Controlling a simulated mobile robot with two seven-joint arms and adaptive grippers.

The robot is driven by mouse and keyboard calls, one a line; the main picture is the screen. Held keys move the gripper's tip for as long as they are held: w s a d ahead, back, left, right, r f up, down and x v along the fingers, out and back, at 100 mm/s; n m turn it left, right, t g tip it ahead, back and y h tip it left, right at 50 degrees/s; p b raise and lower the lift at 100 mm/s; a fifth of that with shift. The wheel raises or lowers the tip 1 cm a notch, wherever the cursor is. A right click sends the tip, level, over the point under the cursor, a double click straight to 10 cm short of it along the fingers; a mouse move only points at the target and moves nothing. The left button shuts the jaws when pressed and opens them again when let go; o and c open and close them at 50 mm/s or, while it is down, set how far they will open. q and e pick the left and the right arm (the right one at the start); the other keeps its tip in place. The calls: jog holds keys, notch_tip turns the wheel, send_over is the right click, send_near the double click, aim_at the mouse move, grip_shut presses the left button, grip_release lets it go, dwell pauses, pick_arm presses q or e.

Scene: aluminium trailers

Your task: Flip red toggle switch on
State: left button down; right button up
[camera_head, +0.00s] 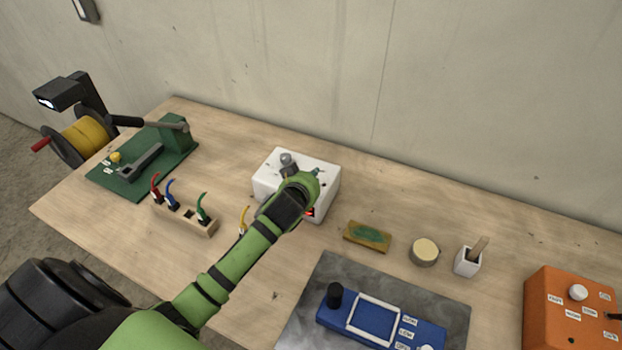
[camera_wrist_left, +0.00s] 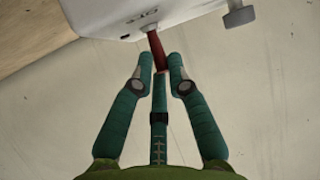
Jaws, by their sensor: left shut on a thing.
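The white box (camera_head: 264,182) stands on the table in the head view, with a grey knob (camera_head: 287,160) on top. My left arm reaches over it and hides much of its right part. My left gripper (camera_head: 314,176) is at the box's top right. In the left wrist view, the red toggle switch (camera_wrist_left: 157,46) sticks out from the white box (camera_wrist_left: 105,14). My left gripper (camera_wrist_left: 160,68) is shut on it, with its teal fingertips on either side of the lever. My right gripper is not in view.
A wooden block (camera_head: 186,220) with coloured hooked pieces stands left of the box. A green board (camera_head: 135,183) lies farther left. A sponge (camera_head: 367,237), a round tin (camera_head: 424,252) and a white cup (camera_head: 467,262) are to the right. A blue device (camera_head: 345,325) is in front.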

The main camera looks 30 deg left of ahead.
pick_arm(q)
jog(key=g, duration=0.1)
jog(key=w+r+g, duration=0.1)
jog(key=w+g, duration=0.1)
jog(key=g, duration=0.1)
jog(key=shift+w+a+r, duration=0.2)
jog(key=shift+a, duration=0.05)
jog(key=w+g, duration=0.1)
jog(key=g, duration=0.1)
jog(key=shift+w+g+h, duration=0.1)
jog(key=shift+g+h, duration=0.2)
jog(key=shift+w+f+m+g, duration=0.1)
jog(key=shift+w+m+g, duration=0.3)
jog(key=shift+g, duration=0.7)
jog(key=shift+w, duration=0.1)
jog(key=shift+a, duration=0.1)
jog(key=c, duration=1.3)
grip_release()
jog(key=shift+a+f, duration=0.1)
jog(key=shift+f, duration=0.05)
